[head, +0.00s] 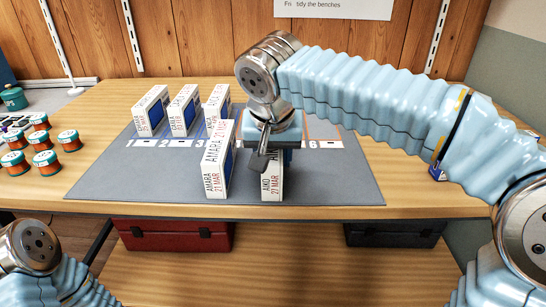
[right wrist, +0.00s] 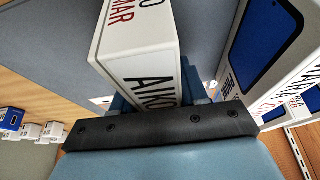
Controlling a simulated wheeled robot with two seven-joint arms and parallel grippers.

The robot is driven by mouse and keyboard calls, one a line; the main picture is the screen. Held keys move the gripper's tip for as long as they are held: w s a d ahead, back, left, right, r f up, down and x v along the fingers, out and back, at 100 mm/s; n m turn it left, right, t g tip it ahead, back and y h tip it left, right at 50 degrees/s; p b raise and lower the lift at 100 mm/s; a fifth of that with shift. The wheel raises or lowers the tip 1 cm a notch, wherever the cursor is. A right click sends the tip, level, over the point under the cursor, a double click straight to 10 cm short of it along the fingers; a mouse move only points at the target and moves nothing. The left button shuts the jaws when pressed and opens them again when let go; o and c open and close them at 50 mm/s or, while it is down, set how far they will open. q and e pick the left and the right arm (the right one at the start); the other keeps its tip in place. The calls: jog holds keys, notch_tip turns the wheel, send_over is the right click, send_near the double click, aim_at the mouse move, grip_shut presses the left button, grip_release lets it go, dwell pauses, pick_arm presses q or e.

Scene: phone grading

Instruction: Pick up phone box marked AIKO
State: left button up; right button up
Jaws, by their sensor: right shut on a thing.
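The white phone box marked AIKO (head: 271,187) stands upright near the front middle of the grey mat, its upper part hidden by my right gripper (head: 268,153). In the right wrist view the AIKO box (right wrist: 140,48) sits between the fingers of my right gripper (right wrist: 158,102), which is shut on it. I cannot tell whether its bottom touches the mat. A box marked AMARA (head: 216,175) stands close to its left; a neighbouring box with a blue phone picture (right wrist: 262,45) shows in the right wrist view. My left gripper is out of view; only my left arm shows, bottom left.
The grey mat (head: 330,185) has a numbered white strip. Three more boxes stand at its back: one at left (head: 151,111), one in the middle (head: 184,109), one at right (head: 217,103). Several orange-and-green jars (head: 46,162) stand left. The mat's right side is clear.

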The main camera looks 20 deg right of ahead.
jog(key=c, duration=0.3)
jog(key=shift+r, duration=0.1)
